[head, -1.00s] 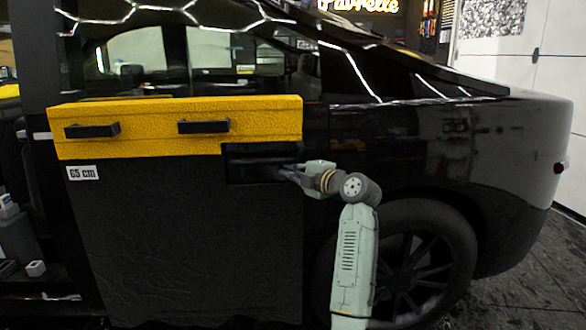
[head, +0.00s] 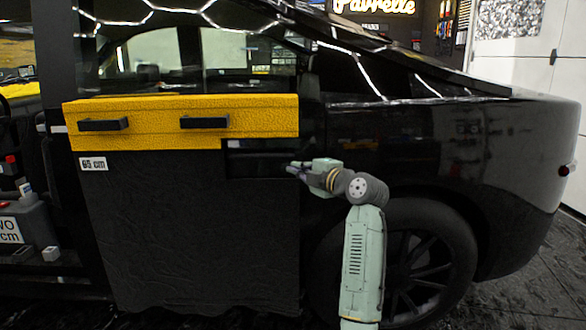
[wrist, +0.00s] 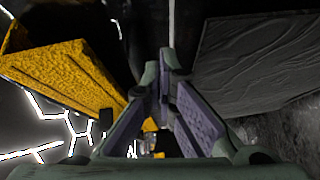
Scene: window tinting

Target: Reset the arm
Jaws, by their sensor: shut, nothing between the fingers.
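My arm's green and grey links stand in front of the black car's front wheel in the head view. My gripper (head: 292,168) is at the end of the bent arm, pointing left near the right edge of the car door's dark recess (head: 262,164). In the wrist view its fingers (wrist: 163,82) come together at the tips with nothing between them. I cannot tell from these views how far the tips are from the door.
A yellow textured panel (head: 155,133) with two black handles crosses the door above a black sheet (head: 190,230). A "65 cm" label (head: 93,164) sits at its left. A grey container (head: 35,218) stands far left. The car's front wheel (head: 425,255) is behind my arm.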

